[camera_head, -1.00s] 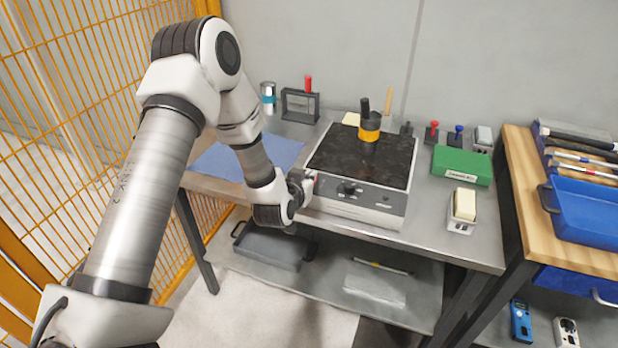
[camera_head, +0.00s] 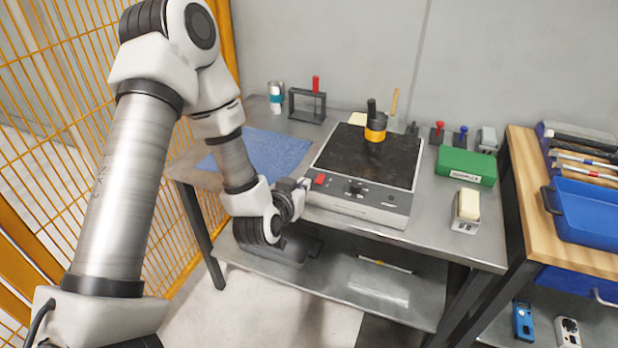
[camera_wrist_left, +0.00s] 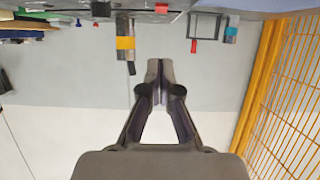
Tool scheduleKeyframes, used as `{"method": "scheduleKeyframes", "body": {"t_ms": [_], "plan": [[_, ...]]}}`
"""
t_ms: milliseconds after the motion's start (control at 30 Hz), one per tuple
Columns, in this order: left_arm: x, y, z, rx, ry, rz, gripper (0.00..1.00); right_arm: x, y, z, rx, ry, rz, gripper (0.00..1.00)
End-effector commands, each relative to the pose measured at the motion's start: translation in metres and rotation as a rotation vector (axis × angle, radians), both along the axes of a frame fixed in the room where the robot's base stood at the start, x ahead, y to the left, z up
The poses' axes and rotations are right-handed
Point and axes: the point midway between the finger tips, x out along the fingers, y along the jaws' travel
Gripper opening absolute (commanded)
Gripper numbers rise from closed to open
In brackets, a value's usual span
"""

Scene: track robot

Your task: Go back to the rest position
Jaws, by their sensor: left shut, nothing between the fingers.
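My left arm comes in from the left in the head view. Its gripper (camera_head: 304,186) is beside the front left corner of the hot plate (camera_head: 370,165), close to the red switch (camera_head: 320,179). In the left wrist view the gripper (camera_wrist_left: 160,66) shows with its fingers together and nothing between them. That view is upside down, with the bench things along its top edge. My right gripper is not in view.
A blue mat (camera_head: 265,155) lies left of the hot plate. A green box (camera_head: 465,166) and a block on a small stand (camera_head: 467,208) are to the right. A yellow mesh fence (camera_head: 50,130) borders the left. A grey tray (camera_head: 300,246) sits on the lower shelf.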

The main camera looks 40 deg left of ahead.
Motion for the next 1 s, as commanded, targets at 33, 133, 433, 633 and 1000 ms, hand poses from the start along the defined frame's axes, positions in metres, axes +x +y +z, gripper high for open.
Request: {"method": "scheduleKeyframes", "body": {"t_ms": [33, 133, 433, 633, 1000], "plan": [[-0.003, -0.001, 0.0, -0.001, 0.001, -0.001, 0.0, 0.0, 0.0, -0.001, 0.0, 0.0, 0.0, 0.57], [-0.006, -0.002, 0.001, 0.001, 0.0, 0.0, 0.0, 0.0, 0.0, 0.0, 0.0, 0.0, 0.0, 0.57], [-0.006, -0.001, 0.001, 0.001, 0.0, 0.0, 0.0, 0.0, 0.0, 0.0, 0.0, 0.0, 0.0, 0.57], [-0.006, -0.001, -0.001, 0.001, 0.005, -0.001, 0.0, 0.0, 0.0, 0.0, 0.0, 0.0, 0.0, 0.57], [-0.126, -0.076, -0.192, 0.046, 0.582, -0.236, 0.0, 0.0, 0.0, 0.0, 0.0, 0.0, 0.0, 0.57]]}}
